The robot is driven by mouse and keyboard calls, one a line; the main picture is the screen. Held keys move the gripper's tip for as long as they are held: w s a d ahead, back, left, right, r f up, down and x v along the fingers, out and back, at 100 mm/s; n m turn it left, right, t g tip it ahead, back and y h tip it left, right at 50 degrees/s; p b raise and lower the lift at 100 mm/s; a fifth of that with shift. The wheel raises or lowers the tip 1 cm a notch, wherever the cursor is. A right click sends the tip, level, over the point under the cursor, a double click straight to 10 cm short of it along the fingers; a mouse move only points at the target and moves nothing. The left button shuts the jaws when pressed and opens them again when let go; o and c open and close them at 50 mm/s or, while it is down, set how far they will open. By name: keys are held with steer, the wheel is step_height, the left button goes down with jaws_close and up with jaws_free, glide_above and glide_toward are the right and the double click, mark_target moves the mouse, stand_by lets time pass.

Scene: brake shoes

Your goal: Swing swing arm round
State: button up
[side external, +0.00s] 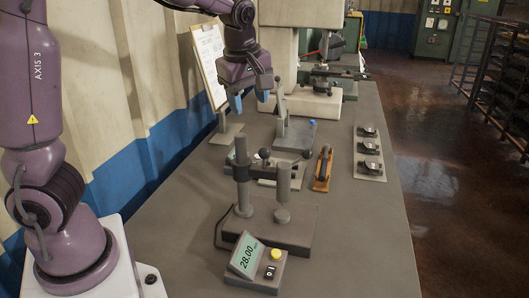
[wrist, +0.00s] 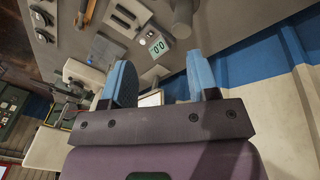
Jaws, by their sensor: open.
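My gripper (side external: 250,99) is open and empty, with its blue fingertips pointing down above the far part of the bench. Its two blue fingers also show apart in the wrist view (wrist: 162,80). Below and nearer the camera stands a grey gauge stand (side external: 268,227) with an upright column (side external: 242,178) and a shorter post beside it. A dark bar with a round knob (side external: 264,153) shows just behind the column. I cannot tell whether this bar is the swing arm or part of the fixture behind. The gripper is apart from all of these.
A display box (side external: 256,266) reading 28.00 sits at the front. A lever fixture (side external: 296,136), a wooden-handled tool (side external: 323,167) and a plate with dark parts (side external: 369,152) lie on the bench. A clipboard (side external: 210,62) and a press (side external: 310,100) stand behind. The bench's right front is clear.

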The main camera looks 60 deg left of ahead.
mark_target(264, 148)
steer(key=shift+n+h, duration=0.7)
steer(key=w+f, duration=0.1)
steer(key=f, duration=0.3)
steer(key=d+f, duration=0.1)
steer(key=f, duration=0.3)
steer(key=w+f, duration=0.1)
steer(key=f, duration=0.3)
steer(key=shift+w+d+f, duration=0.35)
steer(key=shift+d, duration=0.05)
jaws_close()
